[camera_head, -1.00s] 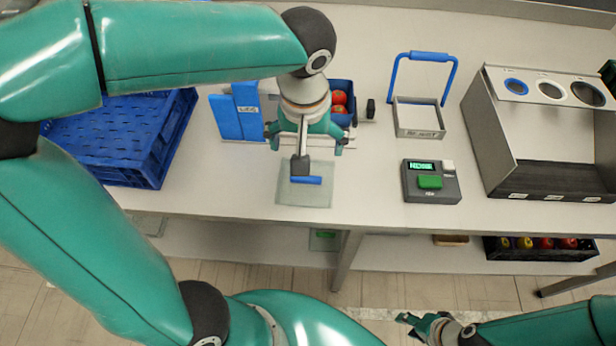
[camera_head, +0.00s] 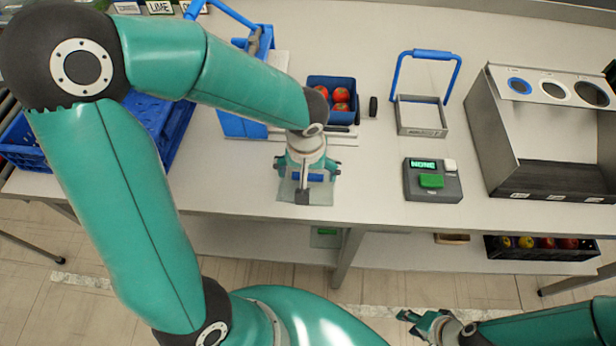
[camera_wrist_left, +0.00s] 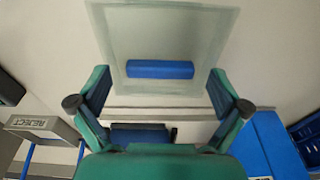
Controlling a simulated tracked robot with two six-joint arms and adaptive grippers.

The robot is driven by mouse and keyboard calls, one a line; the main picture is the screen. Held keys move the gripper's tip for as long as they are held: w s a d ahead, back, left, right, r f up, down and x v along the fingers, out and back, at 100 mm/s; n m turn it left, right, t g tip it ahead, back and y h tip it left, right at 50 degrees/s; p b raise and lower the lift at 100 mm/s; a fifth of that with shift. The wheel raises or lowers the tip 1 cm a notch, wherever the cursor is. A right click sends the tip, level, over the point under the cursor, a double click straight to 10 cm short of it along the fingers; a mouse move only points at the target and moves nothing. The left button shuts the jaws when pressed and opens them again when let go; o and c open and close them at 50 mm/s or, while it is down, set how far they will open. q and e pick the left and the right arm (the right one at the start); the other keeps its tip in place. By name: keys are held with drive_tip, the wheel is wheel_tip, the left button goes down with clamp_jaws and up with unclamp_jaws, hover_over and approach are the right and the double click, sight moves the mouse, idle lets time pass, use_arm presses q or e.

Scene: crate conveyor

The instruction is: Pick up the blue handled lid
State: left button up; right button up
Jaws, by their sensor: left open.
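The lid is a clear, glassy square plate (camera_head: 286,192) lying on the table near its front edge, with a blue bar handle (camera_head: 314,177) on top. In the left wrist view the handle (camera_wrist_left: 160,69) lies crosswise on the pale plate (camera_wrist_left: 170,28). My left gripper (camera_head: 306,182) is over the lid and partly hides it. It also shows in the left wrist view (camera_wrist_left: 160,105), its fingers wide apart with nothing between them. I cannot tell whether it touches the lid. My right gripper (camera_head: 418,322) is low at the bottom right, away from the table; its jaws are unclear.
A blue bin of tomatoes (camera_head: 331,82) stands behind the lid. To the right are a grey control box (camera_head: 432,181), a blue-handled frame (camera_head: 421,117) and a large metal chute unit (camera_head: 550,130). Blue crates (camera_head: 150,115) are at the left. The table between lid and control box is clear.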

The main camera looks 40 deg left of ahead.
use_arm(q)
drive_tip(key=shift+f, duration=0.1)
drive_tip(key=shift+c, duration=0.2)
drive_tip(key=c, duration=0.8)
drive_tip(key=shift+o, duration=0.2)
